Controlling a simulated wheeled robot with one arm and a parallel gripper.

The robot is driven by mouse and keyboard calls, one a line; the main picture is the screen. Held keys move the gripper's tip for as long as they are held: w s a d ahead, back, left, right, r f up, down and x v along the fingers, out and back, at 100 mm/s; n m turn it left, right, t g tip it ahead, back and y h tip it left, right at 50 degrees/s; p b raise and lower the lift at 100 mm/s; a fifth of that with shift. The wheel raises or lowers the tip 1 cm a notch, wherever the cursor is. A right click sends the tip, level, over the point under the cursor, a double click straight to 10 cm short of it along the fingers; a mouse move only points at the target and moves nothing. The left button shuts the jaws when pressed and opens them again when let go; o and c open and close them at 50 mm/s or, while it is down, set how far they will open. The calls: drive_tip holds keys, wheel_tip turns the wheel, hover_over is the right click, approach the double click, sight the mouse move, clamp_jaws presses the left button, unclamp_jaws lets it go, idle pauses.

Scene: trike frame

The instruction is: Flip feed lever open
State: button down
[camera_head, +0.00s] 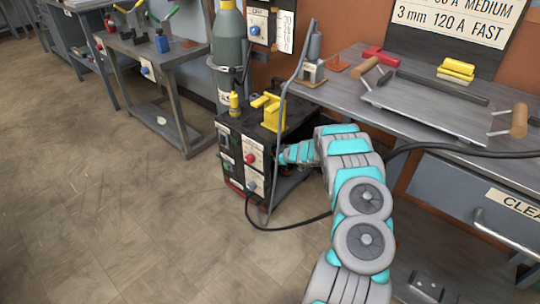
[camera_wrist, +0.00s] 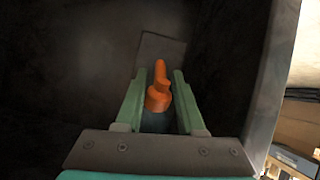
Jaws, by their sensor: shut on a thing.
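The feed lever (camera_wrist: 158,98) is a small orange handle in the wrist view. It stands out from a narrow dark plate inside a dark compartment. My gripper (camera_wrist: 159,76) has its two green fingers on either side of the lever, closed on it. In the head view my arm reaches the right side of the dark welding machine (camera_head: 236,172). There the fingertips and the lever are hidden. The lever's exact angle is hard to tell.
A grey pole (camera_head: 286,100) and a black cable (camera_head: 300,222) are close to my arm. A grey gas cylinder (camera_head: 229,50) stands behind the machine. The floor at left is clear.

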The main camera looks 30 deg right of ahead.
drive_tip(key=shift+d+r, duration=0.1)
drive_tip(key=shift+r, duration=0.05)
drive_tip(key=c, duration=0.6)
unclamp_jaws()
drive_tip(key=shift+o, duration=0.2)
drive_tip(key=shift+f+b, duration=0.2)
drive_tip(key=shift+b, duration=0.1)
